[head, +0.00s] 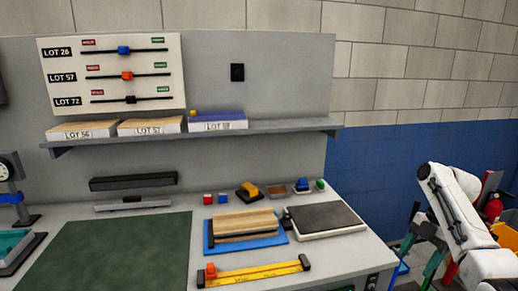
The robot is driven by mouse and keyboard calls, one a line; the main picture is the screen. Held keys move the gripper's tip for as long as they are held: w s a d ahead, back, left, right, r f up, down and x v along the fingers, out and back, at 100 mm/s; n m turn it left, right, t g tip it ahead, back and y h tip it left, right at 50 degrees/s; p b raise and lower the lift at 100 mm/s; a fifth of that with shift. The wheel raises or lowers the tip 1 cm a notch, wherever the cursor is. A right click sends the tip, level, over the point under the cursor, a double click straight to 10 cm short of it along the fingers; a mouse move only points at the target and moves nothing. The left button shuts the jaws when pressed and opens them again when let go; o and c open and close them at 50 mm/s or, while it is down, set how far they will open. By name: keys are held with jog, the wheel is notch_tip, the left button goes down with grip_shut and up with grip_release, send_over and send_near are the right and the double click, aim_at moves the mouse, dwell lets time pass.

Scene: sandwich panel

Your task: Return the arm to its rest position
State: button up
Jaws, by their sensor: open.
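My white arm (457,205) shows at the right edge, bent, beside the right end of the workbench (345,262) and apart from it. Its links run down and out of the frame at the lower right. I cannot make out my gripper or its fingers in this view.
The bench holds a green mat (105,250), a blue tray (280,238) with wooden pieces, a dark-topped slab (325,218) and a yellow bar (255,273). A shelf (275,127) with lot-labelled stacks hangs above. A red extinguisher (494,207) stands behind my arm.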

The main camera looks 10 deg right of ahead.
jog(key=s+a+f+m+h, duration=0.1)
jog(key=s+a+f+m, duration=0.4)
jog(key=a+f, duration=0.45)
jog(key=s+a+f+m, duration=0.45)
jog(key=a+f, duration=0.35)
jog(key=f, duration=0.3)
jog(key=s+a+f+m+t+h, duration=0.1)
jog(key=s+a+m, duration=0.15)
jog(key=s, duration=0.45)
jog(key=s+a+f+m+h, duration=0.1)
jog(key=s+a+f+m, duration=0.15)
jog(key=s, duration=0.35)
jog(key=s+r+m, duration=0.2)
jog(key=s+m, duration=0.1)
jog(key=s, duration=0.4)
jog(key=s+r+m+t+h, duration=0.1)
jog(key=s+r+m, duration=0.2)
jog(key=s, duration=0.4)
jog(key=shift+s+d+m+h, duration=0.25)
jog(key=shift+d+m+h, duration=0.1)
jog(key=shift+d, duration=0.1)
